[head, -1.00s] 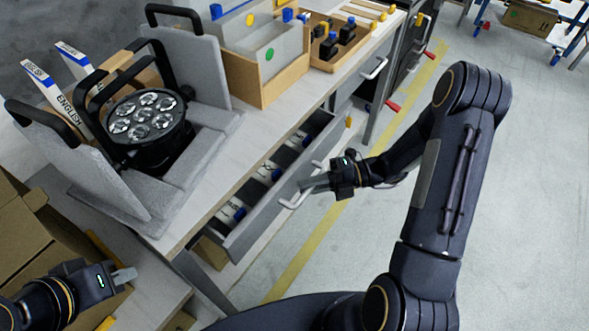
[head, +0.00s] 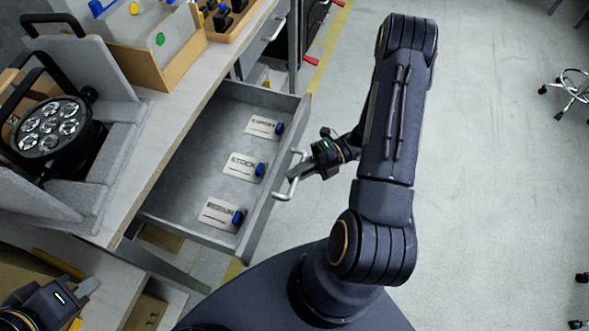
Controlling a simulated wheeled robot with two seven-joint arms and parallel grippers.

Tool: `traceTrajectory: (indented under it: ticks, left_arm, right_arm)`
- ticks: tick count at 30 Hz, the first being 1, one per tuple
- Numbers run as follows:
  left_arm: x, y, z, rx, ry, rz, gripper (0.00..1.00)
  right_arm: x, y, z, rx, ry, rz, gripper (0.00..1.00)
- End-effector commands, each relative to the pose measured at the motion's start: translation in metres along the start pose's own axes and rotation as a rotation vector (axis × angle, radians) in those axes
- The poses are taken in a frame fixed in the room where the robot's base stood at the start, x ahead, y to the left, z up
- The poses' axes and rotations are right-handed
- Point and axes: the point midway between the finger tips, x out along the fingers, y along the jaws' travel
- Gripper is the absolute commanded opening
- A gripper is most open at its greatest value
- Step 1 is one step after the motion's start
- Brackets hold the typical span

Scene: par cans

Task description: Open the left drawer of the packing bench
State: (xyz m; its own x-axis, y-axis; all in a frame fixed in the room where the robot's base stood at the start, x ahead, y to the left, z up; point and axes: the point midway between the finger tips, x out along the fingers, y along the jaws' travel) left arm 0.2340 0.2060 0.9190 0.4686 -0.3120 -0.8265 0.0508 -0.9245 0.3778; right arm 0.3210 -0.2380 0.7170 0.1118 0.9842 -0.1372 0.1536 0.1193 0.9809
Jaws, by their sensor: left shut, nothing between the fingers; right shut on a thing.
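The left drawer (head: 190,200) of the packing bench (head: 150,140) is pulled well out in the head view. Its grey interior shows several white labelled cards, each with a blue piece on it. My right gripper (head: 293,180) is shut on the drawer's pale bar handle (head: 282,194) at the drawer front. My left gripper (head: 88,287) is shut and empty at the lower left, below the bench top and apart from the drawer.
A par can (head: 48,127) sits in grey foam on the bench top. A wooden bin (head: 160,75) stands behind it. Another drawer handle (head: 274,28) is further back. Open floor (head: 490,180) lies to the right, with a wheeled stool (head: 572,88) at its edge.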

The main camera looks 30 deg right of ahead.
Motion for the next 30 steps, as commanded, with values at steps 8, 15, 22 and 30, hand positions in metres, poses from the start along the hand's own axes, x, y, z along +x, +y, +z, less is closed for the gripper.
traceTrajectory:
  ticks: [8,15,22,30]
  left_arm:
    - [0.0,0.0,0.0,0.0,0.0,0.0,0.0]
    - [0.0,0.0,0.0,0.0,0.0,0.0,0.0]
    - [0.0,0.0,0.0,0.0,0.0,0.0,0.0]
    - [0.001,0.0,0.0,0.0,0.0,0.0,0.0]
  right_arm:
    - [0.0,0.0,-0.001,0.0,0.002,-0.001,0.0]
    - [0.0,0.0,0.0,0.0,0.001,-0.001,0.31]
    - [0.0,0.0,0.0,0.0,0.0,-0.001,0.36]
    - [-0.02,-0.001,0.001,-0.002,-0.003,-0.003,0.36]
